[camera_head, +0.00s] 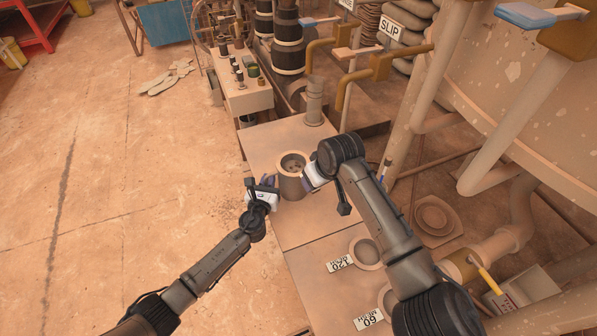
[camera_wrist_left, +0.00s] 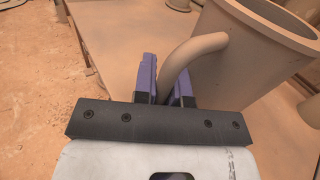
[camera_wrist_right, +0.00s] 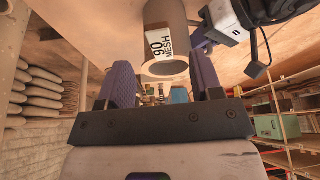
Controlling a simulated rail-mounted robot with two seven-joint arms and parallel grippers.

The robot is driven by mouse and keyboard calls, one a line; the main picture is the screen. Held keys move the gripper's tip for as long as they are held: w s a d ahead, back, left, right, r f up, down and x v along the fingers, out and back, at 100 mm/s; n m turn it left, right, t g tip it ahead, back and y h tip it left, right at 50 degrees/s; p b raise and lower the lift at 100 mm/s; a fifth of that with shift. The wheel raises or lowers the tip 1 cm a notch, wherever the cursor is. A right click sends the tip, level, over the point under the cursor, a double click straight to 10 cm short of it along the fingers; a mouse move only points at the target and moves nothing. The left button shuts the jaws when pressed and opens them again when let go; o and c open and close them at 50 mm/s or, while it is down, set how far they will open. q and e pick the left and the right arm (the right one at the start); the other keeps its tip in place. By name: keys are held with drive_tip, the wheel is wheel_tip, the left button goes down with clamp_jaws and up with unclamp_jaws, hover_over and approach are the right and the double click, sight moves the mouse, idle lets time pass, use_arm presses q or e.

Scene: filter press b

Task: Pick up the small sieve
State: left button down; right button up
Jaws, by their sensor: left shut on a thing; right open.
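A grey-brown cylinder (camera_head: 291,185) with a side handle stands upright on the bench, its open top facing up; I cannot tell whether it is the small sieve. My left gripper (camera_head: 262,184) is at its left side. In the left wrist view, my left fingers (camera_wrist_left: 167,82) are shut on the handle (camera_wrist_left: 188,52) of the cylinder (camera_wrist_left: 245,65). My right gripper (camera_head: 307,178) is open at the cylinder's right side. In the right wrist view the cylinder (camera_wrist_right: 178,15) shows upside down beyond the spread fingers (camera_wrist_right: 160,65), with a MESH label on it whose number is doubtful.
Nearer on the bench (camera_head: 312,265) are two round pieces by labels 120 MESH (camera_head: 340,263) and 60 MESH (camera_head: 368,319), partly hidden by my right arm. A short post (camera_head: 314,105) stands behind the cylinder. Pipes and a large tank (camera_head: 530,100) crowd the right. Floor at left is mostly clear.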

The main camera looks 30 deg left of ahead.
drive_tip(key=shift+x, duration=3.15)
drive_tip(key=shift+d+f, duration=0.1)
drive_tip(key=shift+d, duration=0.05)
drive_tip(key=shift+c, duration=0.2)
drive_tip(key=c, duration=1)
wheel_tip(320, 180, up, 10)
drive_tip(key=shift+r, duration=0.1)
use_arm(q)
drive_tip(key=c, duration=1.1)
unclamp_jaws()
use_arm(e)
drive_tip(key=shift+s, duration=0.1)
